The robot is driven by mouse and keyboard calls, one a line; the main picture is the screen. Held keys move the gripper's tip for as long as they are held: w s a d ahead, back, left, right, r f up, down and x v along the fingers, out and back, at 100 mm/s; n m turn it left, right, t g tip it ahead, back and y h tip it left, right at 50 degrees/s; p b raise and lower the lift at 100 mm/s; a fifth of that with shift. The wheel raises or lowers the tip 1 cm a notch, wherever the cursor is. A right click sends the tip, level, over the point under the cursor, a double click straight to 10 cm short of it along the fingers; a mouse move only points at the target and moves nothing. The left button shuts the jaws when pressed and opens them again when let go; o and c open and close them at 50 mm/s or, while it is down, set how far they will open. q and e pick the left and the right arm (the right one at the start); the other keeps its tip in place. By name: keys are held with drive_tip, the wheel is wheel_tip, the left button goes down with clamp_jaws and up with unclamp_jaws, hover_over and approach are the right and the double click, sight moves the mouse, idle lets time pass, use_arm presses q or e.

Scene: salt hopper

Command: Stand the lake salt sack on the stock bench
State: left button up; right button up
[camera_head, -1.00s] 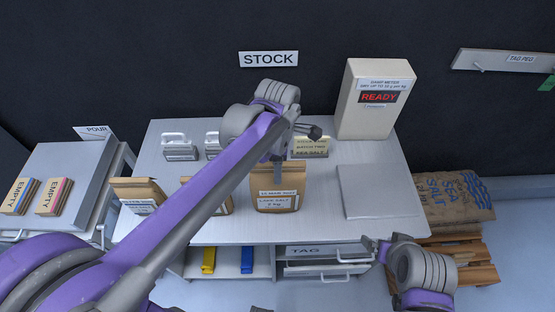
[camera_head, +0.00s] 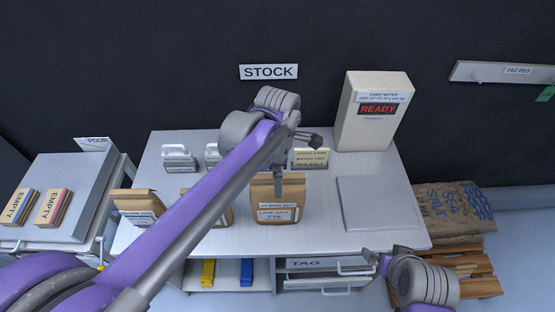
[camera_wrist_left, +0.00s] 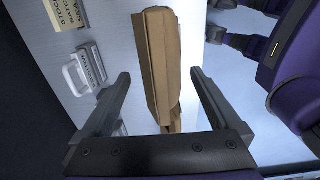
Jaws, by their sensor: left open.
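The lake salt sack (camera_head: 288,215), brown paper with a white label, appears to stand upright on the stock bench (camera_head: 335,235), near its front edge. My left gripper (camera_head: 296,160) is open at the top of this sack, with one finger showing against it. In the left wrist view the sack (camera_wrist_left: 160,60) lies between the two spread fingers of the left gripper (camera_wrist_left: 160,78), with gaps on both sides. My right gripper (camera_head: 378,260) is low in front of the bench; its jaws are too small to judge.
Other brown sacks (camera_head: 136,203) stand to the left, partly behind my left arm. Metal weights (camera_head: 180,160), a stock card (camera_head: 311,159), a damp meter (camera_head: 373,110) and a grey plate (camera_head: 380,203) are on the bench. A pallet with a large sack (camera_head: 450,210) is at right.

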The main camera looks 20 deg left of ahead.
use_arm(q)
wheel_tip(320, 180, up, 10)
drive_tip(key=shift+f, duration=0.1)
drive_tip(key=s+a+f+m+t, duration=0.3)
drive_tip(key=s+f+m, duration=0.3)
drive_tip(key=m, duration=0.4)
drive_tip(key=s+a+f+m+t, duration=0.3)
drive_tip(key=s+f+m, duration=0.3)
drive_tip(key=f+m, duration=0.3)
drive_tip(key=shift+a+m, duration=0.25)
drive_tip(key=shift+m, duration=0.85)
